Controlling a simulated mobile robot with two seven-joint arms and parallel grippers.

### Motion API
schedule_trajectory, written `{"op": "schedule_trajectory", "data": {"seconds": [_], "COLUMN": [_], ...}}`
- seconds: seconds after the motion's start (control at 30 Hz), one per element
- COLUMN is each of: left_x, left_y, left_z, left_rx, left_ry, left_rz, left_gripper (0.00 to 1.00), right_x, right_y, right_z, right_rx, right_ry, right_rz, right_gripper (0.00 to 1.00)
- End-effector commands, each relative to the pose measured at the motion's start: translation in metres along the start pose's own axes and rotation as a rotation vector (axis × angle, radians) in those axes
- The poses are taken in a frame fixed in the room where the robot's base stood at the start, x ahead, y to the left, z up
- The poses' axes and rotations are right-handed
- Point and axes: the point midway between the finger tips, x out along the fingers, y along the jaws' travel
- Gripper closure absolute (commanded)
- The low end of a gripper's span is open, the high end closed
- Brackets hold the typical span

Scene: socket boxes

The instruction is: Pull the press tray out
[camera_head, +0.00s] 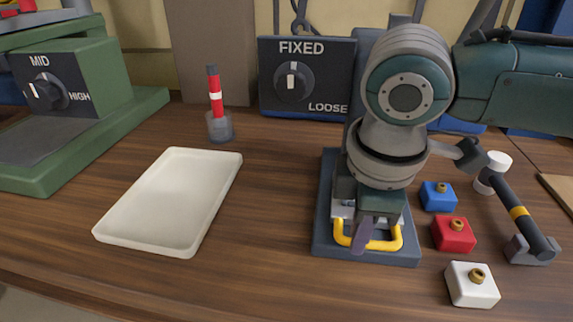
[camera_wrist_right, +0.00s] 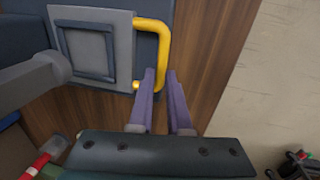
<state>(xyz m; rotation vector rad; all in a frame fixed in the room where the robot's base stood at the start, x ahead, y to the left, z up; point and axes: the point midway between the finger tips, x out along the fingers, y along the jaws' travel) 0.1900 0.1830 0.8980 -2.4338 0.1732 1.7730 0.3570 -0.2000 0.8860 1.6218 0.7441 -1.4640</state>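The press tray (camera_wrist_right: 93,52) is a grey plate on a dark blue base (camera_head: 323,235). Its yellow handle (camera_head: 385,246) faces the front and also shows in the right wrist view (camera_wrist_right: 163,40). My right gripper (camera_head: 363,236) comes down over the handle's front bar. My right wrist hides most of the press and tray in the head view. My left gripper is not in view.
A box with a FIXED/LOOSE dial (camera_head: 293,82) stands behind. Blue (camera_head: 438,196), red (camera_head: 453,233) and white (camera_head: 472,284) blocks stand right, near a black lever (camera_head: 518,213). An empty white tray (camera_head: 172,200) lies left. The wood in front is clear.

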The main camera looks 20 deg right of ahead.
Motion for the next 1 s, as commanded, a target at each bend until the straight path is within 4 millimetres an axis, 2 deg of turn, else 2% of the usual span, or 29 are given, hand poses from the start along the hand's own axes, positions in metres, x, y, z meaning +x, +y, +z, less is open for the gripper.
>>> {"op": "schedule_trajectory", "data": {"seconds": [0.03, 0.13, 1.0], "left_x": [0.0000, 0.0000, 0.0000], "left_y": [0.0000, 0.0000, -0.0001], "left_z": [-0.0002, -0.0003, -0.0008], "left_rx": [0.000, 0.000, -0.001], "left_ry": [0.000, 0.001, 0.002], "left_rz": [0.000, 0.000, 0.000], "left_gripper": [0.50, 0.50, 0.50], "right_x": [-0.0001, -0.0001, -0.0003], "right_y": [0.0000, 0.0000, 0.0002], "right_z": [-0.0001, -0.0001, -0.0001], "right_rx": [0.000, 0.000, 0.000], "right_ry": [0.000, 0.000, 0.000], "right_rz": [0.000, 0.000, 0.000], "right_gripper": [0.91, 1.00, 1.00]}}
